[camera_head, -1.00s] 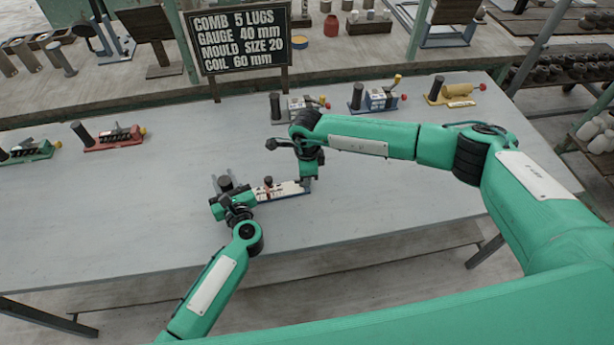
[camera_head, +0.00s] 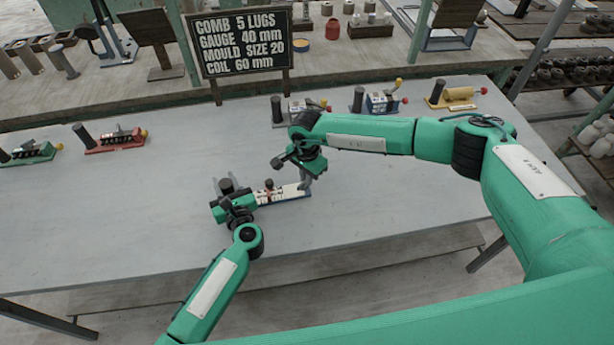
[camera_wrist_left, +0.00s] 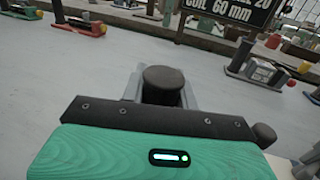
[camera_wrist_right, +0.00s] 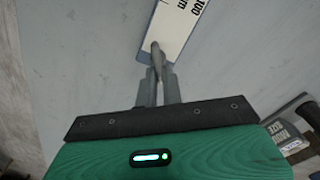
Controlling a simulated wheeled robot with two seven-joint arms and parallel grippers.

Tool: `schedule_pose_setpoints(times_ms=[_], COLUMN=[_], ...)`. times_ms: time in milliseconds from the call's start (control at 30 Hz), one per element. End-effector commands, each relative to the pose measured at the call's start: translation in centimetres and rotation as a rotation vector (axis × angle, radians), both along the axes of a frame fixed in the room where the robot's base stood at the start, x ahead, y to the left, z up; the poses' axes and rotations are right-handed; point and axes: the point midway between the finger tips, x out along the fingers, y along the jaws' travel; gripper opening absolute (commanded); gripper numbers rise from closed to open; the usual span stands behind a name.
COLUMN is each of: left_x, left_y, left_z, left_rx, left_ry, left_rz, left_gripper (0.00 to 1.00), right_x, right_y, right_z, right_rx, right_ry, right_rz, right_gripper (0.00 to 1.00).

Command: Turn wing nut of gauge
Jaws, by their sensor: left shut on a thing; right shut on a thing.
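The gauge (camera_head: 290,191) lies on the grey table, with a long white scale; the scale's end with "100 mm" also shows in the right wrist view (camera_wrist_right: 176,28). My left gripper (camera_head: 224,185) is shut on the dark round handle (camera_wrist_left: 163,77) at the gauge's left end. My right gripper (camera_head: 305,182) points down at the right end of the scale. In the right wrist view its fingers (camera_wrist_right: 158,76) are shut on the small grey wing nut (camera_wrist_right: 157,55), mostly hidden between them.
A black sign (camera_head: 240,44) stands behind the table's back edge. Red (camera_head: 115,140) and green (camera_head: 30,152) tools stand at the left. Grey (camera_head: 300,108), blue (camera_head: 378,101) and yellow (camera_head: 455,94) ones line the back right. The table front is clear.

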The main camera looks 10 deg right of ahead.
Motion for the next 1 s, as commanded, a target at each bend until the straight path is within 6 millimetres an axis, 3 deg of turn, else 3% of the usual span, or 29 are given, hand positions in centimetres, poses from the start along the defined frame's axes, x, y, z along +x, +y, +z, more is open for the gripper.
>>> schedule_pose_setpoints(times_ms=[567,700,1000], left_x=[-0.02,-0.03,-0.03], left_y=[0.02,0.01,0.01], left_z=[-0.06,-0.07,-0.06], left_rx=[0.001,0.000,0.000], left_ry=[0.001,0.001,0.001], left_rz=[0.000,0.000,0.000], left_gripper=[0.00,0.00,0.00], right_x=[0.04,0.04,0.06], right_y=[0.10,0.10,0.06], right_z=[0.04,0.04,0.13], right_rx=[0.001,0.001,0.001], right_ry=[0.000,-0.001,-0.001], right_rz=[0.039,0.038,0.037], right_gripper=[0.00,0.29,0.30])
